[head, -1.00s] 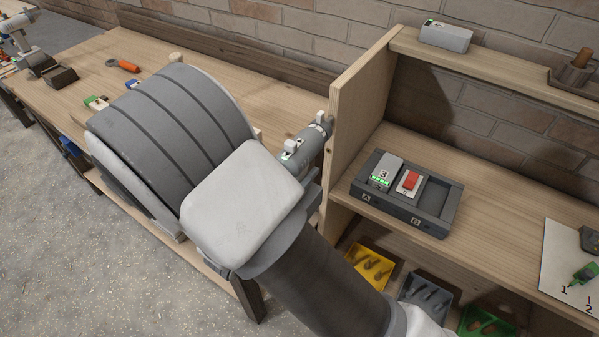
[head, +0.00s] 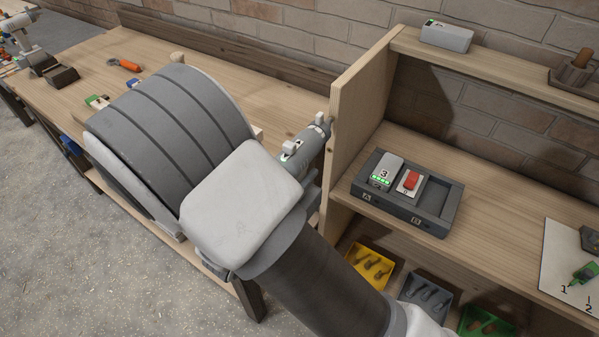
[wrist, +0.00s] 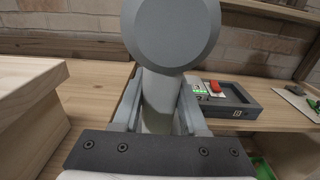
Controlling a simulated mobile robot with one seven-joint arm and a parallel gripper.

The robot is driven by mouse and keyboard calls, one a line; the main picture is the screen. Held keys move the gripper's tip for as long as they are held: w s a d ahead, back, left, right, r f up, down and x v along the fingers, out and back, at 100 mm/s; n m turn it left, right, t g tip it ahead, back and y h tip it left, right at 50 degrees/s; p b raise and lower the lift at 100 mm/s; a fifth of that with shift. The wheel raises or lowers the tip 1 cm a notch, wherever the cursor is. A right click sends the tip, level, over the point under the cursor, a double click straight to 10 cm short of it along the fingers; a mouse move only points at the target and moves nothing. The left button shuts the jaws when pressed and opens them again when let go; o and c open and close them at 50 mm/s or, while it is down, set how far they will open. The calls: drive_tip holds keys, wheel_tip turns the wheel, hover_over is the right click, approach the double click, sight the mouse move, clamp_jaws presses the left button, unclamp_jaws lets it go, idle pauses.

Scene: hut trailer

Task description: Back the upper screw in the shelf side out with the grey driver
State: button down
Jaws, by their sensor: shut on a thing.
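The grey driver (head: 305,145) is in my gripper (wrist: 158,108). In the wrist view the jaws are closed on both sides of its handle, and its round grey end (wrist: 172,32) faces the camera. In the head view the driver's front end points at the outer face of the wooden shelf side (head: 362,95), close against it near the front edge. I cannot tell whether the bit sits in a screw. The upper screw is not clearly visible; the driver's front end covers that spot. My wrist hides most of the jaws in the head view.
A dark tray (head: 440,203) holding a grey battery-like block (head: 386,172) and a red-topped block (head: 410,182) sits on the shelf board. Yellow (head: 367,268), grey and green bins are below. An orange-handled tool (head: 125,64) lies on the bench at left. A grey box (head: 446,36) is on top.

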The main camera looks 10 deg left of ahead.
drive_tip(key=shift+s+a+r, duration=0.1)
drive_tip(key=shift+s+a, duration=0.05)
drive_tip(key=shift+s, duration=0.2)
idle(1.2)
drive_tip(key=shift+w, duration=0.2)
drive_tip(key=shift+s, duration=0.1)
idle(0.8)
